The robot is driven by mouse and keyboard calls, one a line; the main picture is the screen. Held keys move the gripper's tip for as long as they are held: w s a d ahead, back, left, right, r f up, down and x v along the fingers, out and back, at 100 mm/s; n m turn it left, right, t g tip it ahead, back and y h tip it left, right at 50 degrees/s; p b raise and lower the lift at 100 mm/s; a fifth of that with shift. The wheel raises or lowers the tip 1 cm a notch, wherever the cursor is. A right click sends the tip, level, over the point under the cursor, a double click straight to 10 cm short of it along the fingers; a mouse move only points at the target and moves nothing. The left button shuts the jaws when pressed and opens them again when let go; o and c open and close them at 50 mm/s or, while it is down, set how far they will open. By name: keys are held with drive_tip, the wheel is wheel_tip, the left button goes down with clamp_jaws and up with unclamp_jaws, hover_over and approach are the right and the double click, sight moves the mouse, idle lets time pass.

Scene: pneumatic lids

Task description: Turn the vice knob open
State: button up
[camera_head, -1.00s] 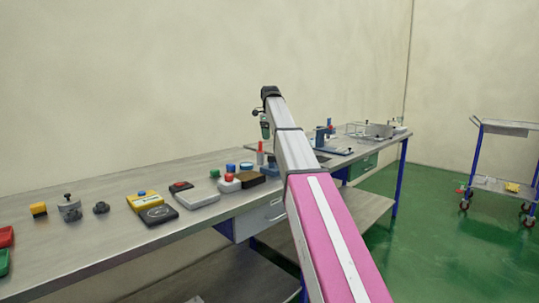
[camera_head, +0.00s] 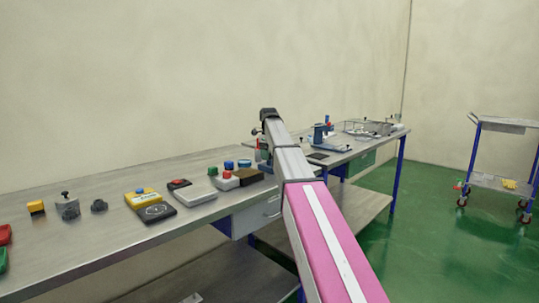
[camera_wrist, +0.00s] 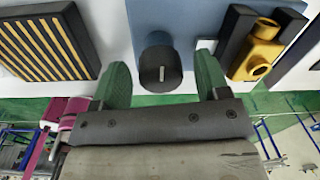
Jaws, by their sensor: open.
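In the wrist view a dark round knob (camera_wrist: 160,72) with a short pale line on its face stands out from a blue block (camera_wrist: 190,22). My gripper (camera_wrist: 161,62) is open, with one green finger left of the knob and the other right of it. Gaps show on both sides between fingers and knob, and neither finger appears to touch it. In the head view the end of my arm is lowered at the far end of the long workbench, and the knob is hidden there.
In the wrist view a black and yellow striped part (camera_wrist: 45,42) lies left and a yellow fitting (camera_wrist: 258,50) between dark jaws lies right, close to my fingers. Several devices stand along the workbench (camera_head: 95,255). A trolley (camera_head: 500,180) stands at right.

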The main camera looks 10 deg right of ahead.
drive_tip(key=shift+c, duration=0.3)
drive_tip(key=c, duration=0.9)
drive_tip(key=shift+o, duration=0.2)
